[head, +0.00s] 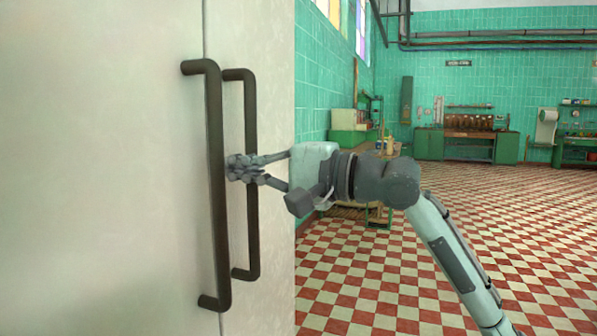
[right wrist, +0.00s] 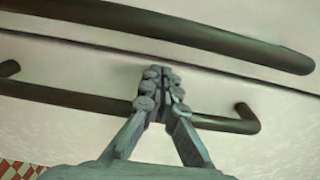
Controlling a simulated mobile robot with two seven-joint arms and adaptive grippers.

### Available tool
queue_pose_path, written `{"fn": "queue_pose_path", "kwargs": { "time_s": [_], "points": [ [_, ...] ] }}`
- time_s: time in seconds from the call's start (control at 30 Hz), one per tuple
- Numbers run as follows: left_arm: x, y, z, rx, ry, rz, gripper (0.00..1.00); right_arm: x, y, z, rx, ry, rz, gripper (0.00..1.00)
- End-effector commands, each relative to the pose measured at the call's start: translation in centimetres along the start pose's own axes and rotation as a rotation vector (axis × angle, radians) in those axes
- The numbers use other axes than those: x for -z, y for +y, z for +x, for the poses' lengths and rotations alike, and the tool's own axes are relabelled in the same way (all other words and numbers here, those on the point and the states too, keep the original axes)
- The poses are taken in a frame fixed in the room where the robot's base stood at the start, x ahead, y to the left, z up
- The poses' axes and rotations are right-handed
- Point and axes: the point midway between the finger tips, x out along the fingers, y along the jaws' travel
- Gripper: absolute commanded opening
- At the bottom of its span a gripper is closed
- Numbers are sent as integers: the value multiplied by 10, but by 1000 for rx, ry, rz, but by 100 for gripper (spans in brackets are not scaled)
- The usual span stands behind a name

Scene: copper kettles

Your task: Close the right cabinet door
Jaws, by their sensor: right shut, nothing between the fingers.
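The pale right cabinet door (head: 275,200) stands beside the left door (head: 100,180), with a thin seam between them; they look about flush. The right door's dark bar handle (head: 252,230) is just right of the left door's handle (head: 215,240). My right gripper (head: 232,168) is shut and empty, reaching in from the right across the middle of the right handle. In the right wrist view its fingertips (right wrist: 160,75) lie past the right handle (right wrist: 75,97), towards the seam (right wrist: 100,47). I cannot tell whether they touch the door or handle. My left gripper is out of view.
Right of the cabinet is open red and white checkered floor (head: 400,270). A wooden table (head: 378,213) stands behind my right arm by the green tiled wall. Green workbenches (head: 430,145) line the far wall.

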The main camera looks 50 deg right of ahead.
Motion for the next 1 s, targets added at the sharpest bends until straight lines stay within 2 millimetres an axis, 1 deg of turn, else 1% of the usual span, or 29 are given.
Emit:
{"fn": "queue_pose_path", "kwargs": {
  "time_s": [0.1,0.3,0.4,0.5,0.67,0.87,0.97,1.0],
  "points": [
    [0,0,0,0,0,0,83,0,1,-25,2,2,4,0],
    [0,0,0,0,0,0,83,1,1,-68,1,3,3,0],
    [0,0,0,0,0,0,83,0,2,-86,-1,2,2,0],
    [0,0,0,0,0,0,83,0,1,-98,-2,1,1,0],
    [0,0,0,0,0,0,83,0,2,-107,-3,0,0,0],
    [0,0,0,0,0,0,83,0,2,-108,-4,0,0,0],
    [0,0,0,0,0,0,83,6,8,-104,-13,9,0,0],
    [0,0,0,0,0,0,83,14,14,-100,-24,22,-4,0]
  ]
}}
